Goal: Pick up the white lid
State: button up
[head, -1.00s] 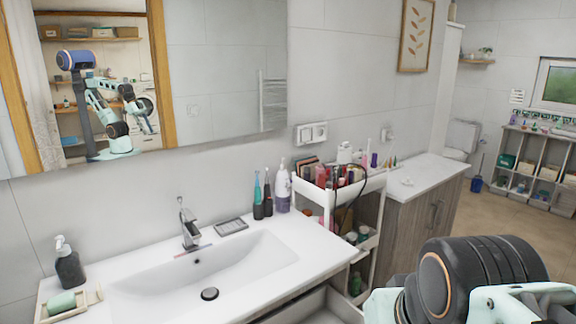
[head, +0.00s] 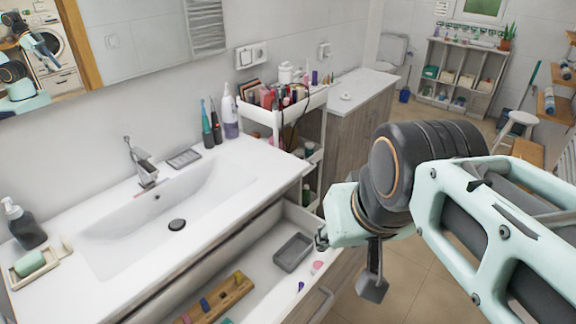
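I cannot pick out the white lid with certainty. A small white piece (head: 346,97) lies on the white counter beyond the cart; it is too small to tell whether it is a lid. A white container (head: 286,73) stands among the cosmetics on the cart's top tier. My arm reaches in from the right. My gripper (head: 370,286) hangs below its wrist, over the right end of the open drawer and the floor. Only parts of the gripper show, and its opening is unclear. I see nothing held in it.
The white cosmetics cart (head: 262,115) stands between the sink (head: 120,235) and the wooden cabinet (head: 350,125). The open drawer (head: 262,272) juts out below the sink and holds a grey tray (head: 293,252) and a wooden holder (head: 220,300). Floor is clear right of the drawer.

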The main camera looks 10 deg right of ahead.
aim_at(346, 97)
jog(key=k+j+z, duration=0.45)
jog(key=j+z, duration=0.15)
jog(key=i+l+z, duration=0.35)
jog(key=i+l, duration=0.2)
jog(key=i+l+z, duration=0.35)
jog(key=i, duration=0.2)
jog(key=i+l, duration=0.15)
jog(key=i, duration=0.4)
jog(key=i+l+u, duration=0.1)
jog(key=i, duration=0.45)
jog(key=i+u, duration=0.2)
jog(key=u, duration=0.15)
jog(key=i+u, duration=0.15)
jog(key=u, duration=0.2)
jog(key=i+l+u, duration=0.15)
jog(key=u, duration=0.2)
jog(key=i+u, duration=0.1)
jog(key=u, duration=0.35)
jog(key=i+l+u, duration=0.1)
jog(key=u, duration=0.35)
jog(key=i+l+u, duration=0.1)
jog(key=u, duration=0.4)
jog(key=i+l+u, duration=0.1)
jog(key=u, duration=0.35)
jog(key=l+u, duration=0.25)
jog(key=u, duration=0.2)
